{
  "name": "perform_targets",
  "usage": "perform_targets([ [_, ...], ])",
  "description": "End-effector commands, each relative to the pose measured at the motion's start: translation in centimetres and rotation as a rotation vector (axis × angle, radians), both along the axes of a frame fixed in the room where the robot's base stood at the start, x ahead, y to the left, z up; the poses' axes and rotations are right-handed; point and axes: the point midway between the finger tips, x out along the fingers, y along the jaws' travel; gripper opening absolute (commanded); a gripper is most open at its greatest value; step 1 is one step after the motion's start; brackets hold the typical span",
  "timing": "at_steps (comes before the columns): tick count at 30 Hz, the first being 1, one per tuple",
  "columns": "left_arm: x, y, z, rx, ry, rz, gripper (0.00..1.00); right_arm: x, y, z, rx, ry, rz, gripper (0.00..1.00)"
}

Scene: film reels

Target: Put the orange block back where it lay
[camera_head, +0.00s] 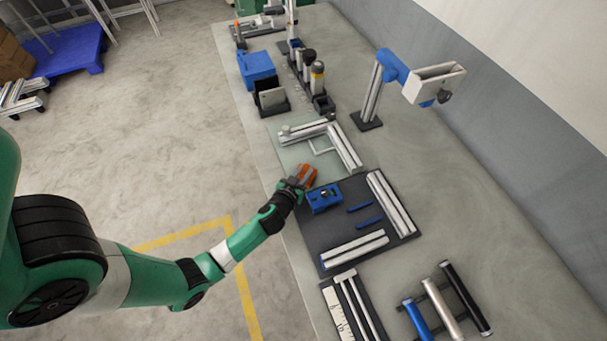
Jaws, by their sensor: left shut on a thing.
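The orange block (308,173) is in the jaws of my left gripper (301,178). My left gripper is shut on it, near the table's left edge. It shows over the corner between a pale glass-like plate and a dark mat; I cannot tell how high above them it is. The gripper hides part of the block. My right gripper does not show.
The dark mat (318,232) holds a blue block (324,198), blue strips and metal profiles (390,204). A metal frame (345,148) lies on the pale plate (288,156). A blue-and-grey stand (372,92) stands behind. Tubes (440,310) lie in front. The table's right side is clear.

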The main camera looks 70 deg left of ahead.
Motion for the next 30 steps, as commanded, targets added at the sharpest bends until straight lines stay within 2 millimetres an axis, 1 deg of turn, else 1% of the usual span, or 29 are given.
perform_targets([
  [6, 0.1, 0.0, 0.1, 0.001, -0.003, -0.001, 0.00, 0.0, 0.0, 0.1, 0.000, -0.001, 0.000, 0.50],
  [10, 0.1, 0.0, -0.3, 0.001, -0.003, -0.001, 0.00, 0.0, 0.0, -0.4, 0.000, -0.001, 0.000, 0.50],
  [11, 0.0, 0.0, -0.2, 0.000, -0.001, 0.000, 0.31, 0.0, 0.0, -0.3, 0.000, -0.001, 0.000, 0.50],
  [15, 0.0, 0.0, -0.2, 0.000, -0.001, 0.000, 0.56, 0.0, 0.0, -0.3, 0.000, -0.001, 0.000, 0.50],
  [16, 0.0, 0.0, -0.2, 0.000, -0.001, 0.000, 0.57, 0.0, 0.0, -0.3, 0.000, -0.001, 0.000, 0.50],
  [23, 0.0, 0.0, -0.2, 0.000, -0.001, 0.000, 0.57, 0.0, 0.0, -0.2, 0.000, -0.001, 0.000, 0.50],
  [26, 0.0, 0.0, 0.3, 0.000, -0.001, 0.000, 0.57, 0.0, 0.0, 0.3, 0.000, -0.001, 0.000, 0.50],
  [28, -0.5, -0.6, 0.4, -0.001, -0.001, -0.002, 0.57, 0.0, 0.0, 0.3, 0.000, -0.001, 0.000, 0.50],
  [30, -1.4, -1.4, 0.9, -0.001, -0.001, -0.002, 0.57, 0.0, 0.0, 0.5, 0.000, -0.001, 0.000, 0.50],
])
